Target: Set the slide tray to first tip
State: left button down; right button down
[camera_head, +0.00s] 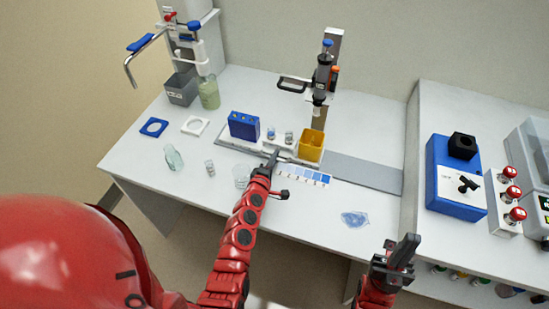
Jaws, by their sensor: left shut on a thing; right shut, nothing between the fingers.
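The slide tray (230,143) is a long pale tray on a grey rail (368,172) on the white bench. It carries a blue tip box (244,126) at its left end, two small vials (289,137) in the middle and a yellow bin (311,146) at its right end. A pipette (322,75) hangs on an upright stand, above the bin end of the tray. My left gripper (272,158) is at the tray's front edge, shut on part of it; its fingers hide the exact grip. My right gripper (403,250) is shut and empty, in front of the bench at the right.
A colour strip (304,176) lies in front of the tray. A glass bottle (173,157), a small vial (210,168) and a clear beaker (242,176) stand front left. A crumpled blue film (354,219) lies front right. A blue device (455,180) stands on the right bench.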

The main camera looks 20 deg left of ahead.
dwell(0.6)
pick_arm(q)
jog(key=shift+d, duration=0.6)
jog(key=d, duration=0.8)
jog(key=d+p, duration=0.1)
jog(key=d, duration=0.3)
jog(key=shift+s+f, duration=0.1)
jog(key=shift+s, duration=0.15)
jog(key=d, duration=0.5)
jog(key=d+b, duration=0.1)
jog(key=d, duration=0.4)
jog(key=d+b, duration=0.1)
jog(key=d, duration=0.4)
jog(key=shift+s, duration=0.25)
jog(key=shift+d, duration=0.1)
jog(key=c, duration=0.9)
grip_release()
jog(key=shift+d, duration=0.15)
